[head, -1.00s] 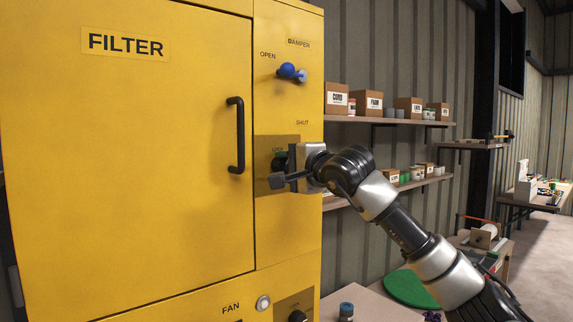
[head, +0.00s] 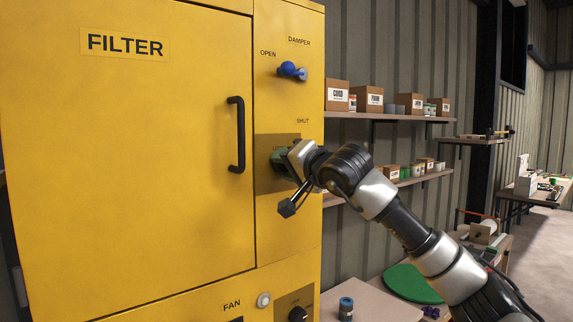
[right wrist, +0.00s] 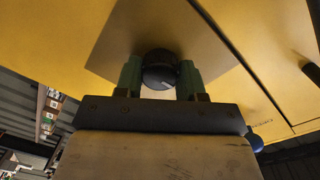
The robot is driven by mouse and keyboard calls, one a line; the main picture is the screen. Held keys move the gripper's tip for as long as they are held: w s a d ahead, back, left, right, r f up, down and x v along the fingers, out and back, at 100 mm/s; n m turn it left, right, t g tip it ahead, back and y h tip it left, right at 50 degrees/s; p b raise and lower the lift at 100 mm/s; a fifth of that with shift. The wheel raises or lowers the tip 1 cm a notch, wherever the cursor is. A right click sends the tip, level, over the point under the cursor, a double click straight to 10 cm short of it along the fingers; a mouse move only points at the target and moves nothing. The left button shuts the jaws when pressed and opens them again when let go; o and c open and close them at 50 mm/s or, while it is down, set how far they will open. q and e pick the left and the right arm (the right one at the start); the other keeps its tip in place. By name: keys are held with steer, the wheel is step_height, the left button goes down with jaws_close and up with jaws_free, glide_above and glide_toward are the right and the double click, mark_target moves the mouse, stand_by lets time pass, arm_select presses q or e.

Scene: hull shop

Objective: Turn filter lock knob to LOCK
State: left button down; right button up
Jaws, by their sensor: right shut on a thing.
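The filter lock knob (right wrist: 160,72) is a round black knob with a pale mark, on a brownish plate (right wrist: 185,35). In the right wrist view it sits between the two green fingers of my right gripper (right wrist: 160,80), which is shut on it. In the head view the right gripper (head: 283,160) is at the plate (head: 268,184) on the yellow cabinet's right strip, its wrist tilted down and left. There the gripper hides the knob and most of the plate's lettering, so I cannot read the knob's setting. My left gripper is not in view.
The cabinet's FILTER door (head: 130,150) has a black handle (head: 236,134) left of the gripper. A blue damper lever (head: 291,70) is above. A fan knob (head: 297,314) is below. Shelves with boxes (head: 369,99) and a bench (head: 375,303) are to the right.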

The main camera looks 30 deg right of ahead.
steer(key=shift+f, duration=0.2)
steer(key=o, duration=0.9)
steer(key=shift+r, duration=0.1)
steer(key=shift+o, duration=0.2)
steer(key=s+b, duration=0.4)
steer(key=s, duration=0.6)
steer(key=shift+s+d+r+b, duration=0.3)
steer(key=shift+s+d+b, duration=0.05)
steer(key=shift+s, duration=0.05)
